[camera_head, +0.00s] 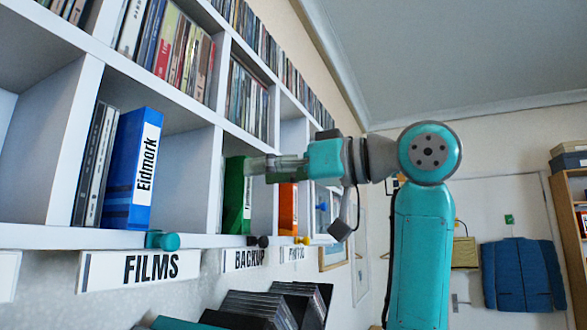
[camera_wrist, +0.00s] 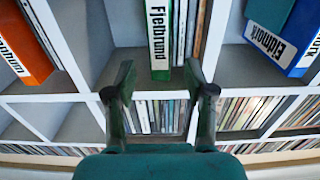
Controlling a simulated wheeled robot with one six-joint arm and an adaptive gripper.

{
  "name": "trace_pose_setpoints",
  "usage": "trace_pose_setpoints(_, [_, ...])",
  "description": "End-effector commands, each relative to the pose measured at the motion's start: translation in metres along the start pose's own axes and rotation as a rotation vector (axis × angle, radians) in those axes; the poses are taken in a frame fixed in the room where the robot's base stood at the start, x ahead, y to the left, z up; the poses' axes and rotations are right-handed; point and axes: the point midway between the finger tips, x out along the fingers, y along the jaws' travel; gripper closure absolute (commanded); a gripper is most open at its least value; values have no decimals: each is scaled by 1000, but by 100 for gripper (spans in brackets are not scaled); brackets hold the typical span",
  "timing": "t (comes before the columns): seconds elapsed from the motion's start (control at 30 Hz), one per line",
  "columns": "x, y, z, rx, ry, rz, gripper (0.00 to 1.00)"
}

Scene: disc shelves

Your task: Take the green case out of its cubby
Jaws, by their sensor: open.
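The green case (camera_head: 233,190) stands upright in the cubby above the BACKUP label in the head view. In the wrist view the green case (camera_wrist: 160,74) shows its white spine label, reading "Fjelbrund". My gripper (camera_head: 255,164) is level with the upper part of the case and points at it from the right in the head view. In the wrist view my gripper (camera_wrist: 160,76) is open, with one finger on each side of the case's end and nothing held. I cannot tell whether the fingertips touch it.
Thin disc cases (camera_wrist: 186,35) stand right beside the green case. A blue case (camera_head: 134,170) stands in the FILMS cubby and an orange case (camera_head: 287,208) in the cubby beyond. White dividers bound the cubby.

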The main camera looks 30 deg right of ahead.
Motion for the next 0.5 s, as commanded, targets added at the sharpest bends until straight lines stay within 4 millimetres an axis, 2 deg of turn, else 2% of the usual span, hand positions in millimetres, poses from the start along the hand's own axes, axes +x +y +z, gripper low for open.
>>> trace_pose_setpoints(0.2, [29, 0, 0, 2, -1, -2, 46])
trace_pose_setpoints(0.5, [42, 0, 0, 0, 0, 0, 46])
